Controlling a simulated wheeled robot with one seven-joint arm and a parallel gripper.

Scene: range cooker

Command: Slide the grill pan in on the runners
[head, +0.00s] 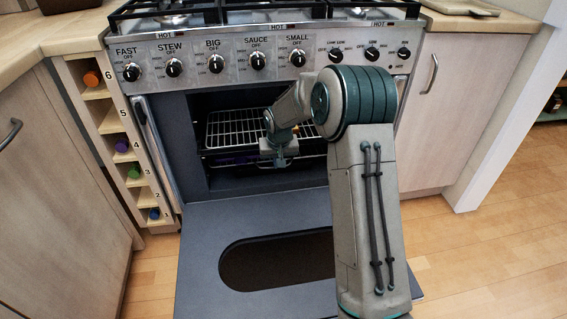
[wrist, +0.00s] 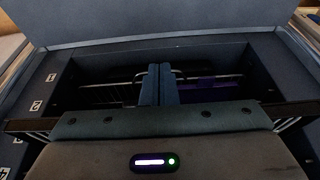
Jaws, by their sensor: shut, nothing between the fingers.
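The grill pan, seen as a wire grid (head: 232,128), lies level inside the open oven cavity (head: 200,182). My arm hides its right part, and I cannot tell how its edges sit on the runners. In the head view my gripper (head: 280,162) is at the front of the cavity, by the grid's front edge. In the wrist view the gripper (wrist: 160,70) has its two fingers together with nothing between them. Thin bars (wrist: 120,86) show beyond the fingers. I cannot tell whether the fingers touch anything.
The oven door (head: 205,245) hangs down open below the cavity. A purple thing (head: 232,159) shows beneath the grid. Control knobs (head: 215,63) line the panel above. A narrow numbered rack with coloured caps (head: 122,145) stands at the left. Wooden floor is clear at the right.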

